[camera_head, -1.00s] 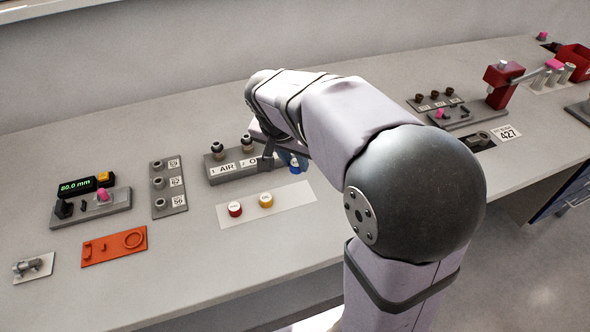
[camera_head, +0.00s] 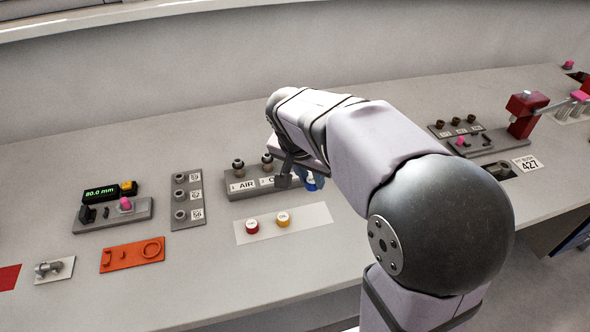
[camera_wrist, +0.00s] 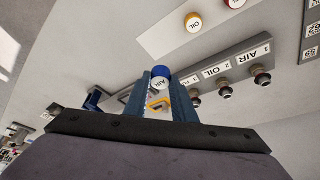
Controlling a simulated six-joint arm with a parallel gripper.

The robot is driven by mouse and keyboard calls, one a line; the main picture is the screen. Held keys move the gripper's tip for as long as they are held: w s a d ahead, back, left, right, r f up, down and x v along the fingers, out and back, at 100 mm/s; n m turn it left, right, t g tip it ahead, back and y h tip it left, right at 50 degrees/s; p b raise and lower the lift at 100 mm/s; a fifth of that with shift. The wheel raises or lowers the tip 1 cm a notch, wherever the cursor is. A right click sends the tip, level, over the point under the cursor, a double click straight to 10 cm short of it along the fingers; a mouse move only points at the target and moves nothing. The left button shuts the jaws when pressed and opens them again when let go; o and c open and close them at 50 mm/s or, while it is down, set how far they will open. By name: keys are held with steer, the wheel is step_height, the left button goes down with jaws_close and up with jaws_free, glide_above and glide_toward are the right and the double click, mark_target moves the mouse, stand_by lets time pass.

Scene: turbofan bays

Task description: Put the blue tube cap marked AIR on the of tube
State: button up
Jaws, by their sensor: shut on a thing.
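The blue cap marked AIR (camera_wrist: 160,78) is between the two blue fingers of my gripper (camera_wrist: 160,82) in the wrist view. My gripper is shut on it. In the head view the cap (camera_head: 312,184) shows partly behind my gripper, near the right end of the tube block. The grey tube block (camera_wrist: 228,68) carries upright tube ends with labels 1 AIR, 2 OIL and a third, partly hidden one. The AIR tube end (camera_wrist: 262,78) is bare, and so is the OIL tube end (camera_wrist: 228,88). The cap is apart from both.
A white strip (camera_head: 305,217) in front of the block holds a red cap (camera_head: 252,227) and a yellow OIL cap (camera_head: 283,219). A grey numbered block (camera_head: 186,200) stands left of the tube block. An orange plate (camera_head: 132,255) lies at the front left.

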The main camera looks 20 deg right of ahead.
steer(key=a+r+p, duration=0.1)
steer(key=p, duration=0.2)
steer(key=shift+s+a+r, duration=0.15)
steer(key=shift+a, duration=0.05)
steer(key=w+a+r+n+y+p, duration=0.2)
steer(key=w+a+n+p, duration=0.3)
steer(key=w+a+p, duration=0.8)
steer(key=shift+w+a+r+n+t, duration=0.4)
steer(key=shift+w+r, duration=0.05)
steer(key=shift+w, duration=1.6)
steer(key=shift+f, duration=0.1)
steer(key=shift+f+b, duration=1.9)
steer(key=shift+f, duration=0.9)
